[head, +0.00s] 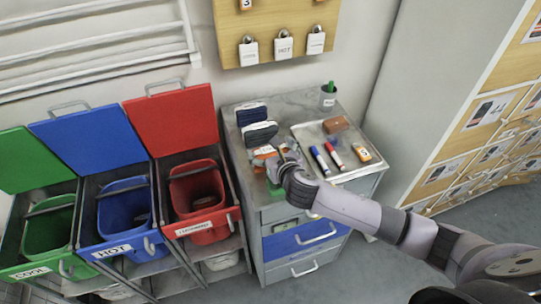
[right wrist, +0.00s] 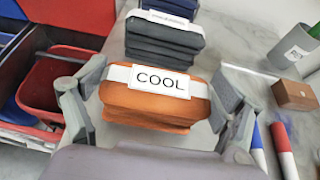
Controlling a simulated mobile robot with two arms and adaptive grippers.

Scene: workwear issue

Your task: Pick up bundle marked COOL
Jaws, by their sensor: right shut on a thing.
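The bundle marked COOL (right wrist: 150,108) is a folded orange stack with a white band and a black-lettered label, upright in front of the right wrist camera. In the head view it shows as a small orange and white patch (head: 264,151) on the near left of the cabinet top, mostly hidden by my gripper. My right gripper (head: 276,166) is shut on it, with one finger at each side. I cannot tell whether the bundle touches the cabinet top. My left gripper is not in view.
Two dark banded bundles (head: 251,114) (head: 260,134) stand just behind. A tray (head: 346,176) with markers and a brown block (head: 335,124) lies to the right, near a grey cup (head: 327,98). Green (head: 48,232), blue (head: 124,208) and red (head: 196,195) bins stand left.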

